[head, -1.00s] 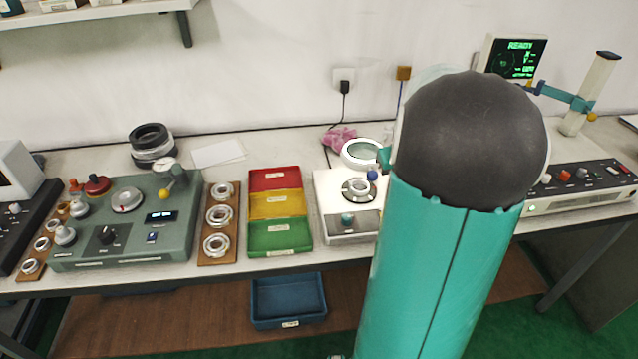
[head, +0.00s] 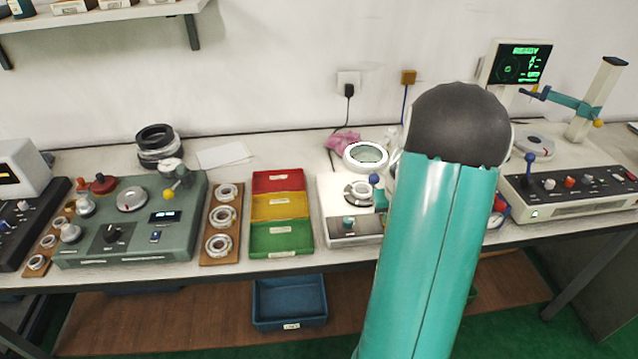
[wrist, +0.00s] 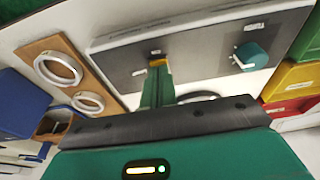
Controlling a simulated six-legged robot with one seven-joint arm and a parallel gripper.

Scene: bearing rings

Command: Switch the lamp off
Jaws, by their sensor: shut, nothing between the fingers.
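The lamp looks to be the round magnifier with a pale, bright ring (head: 365,155), above the white inspection unit (head: 325,200). In the wrist view this unit's dark front panel (wrist: 205,62) shows, with a teal knob (wrist: 250,56) and small white marks. My gripper (wrist: 158,68) is shut and empty, its green fingers pointing at the panel to the left of the knob. A yellow patch shows at the fingertips; I cannot tell whether it is a switch or the tips. I cannot tell whether they touch the panel. My arm hides the gripper in the head view.
Red, yellow and green trays (head: 281,238) and a wooden ring board (head: 219,222) stand left of the unit. A green tester (head: 130,220) is further left. A control box (head: 570,188) and a screen (head: 515,64) stand at the right. A blue bin (head: 290,302) is below the bench.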

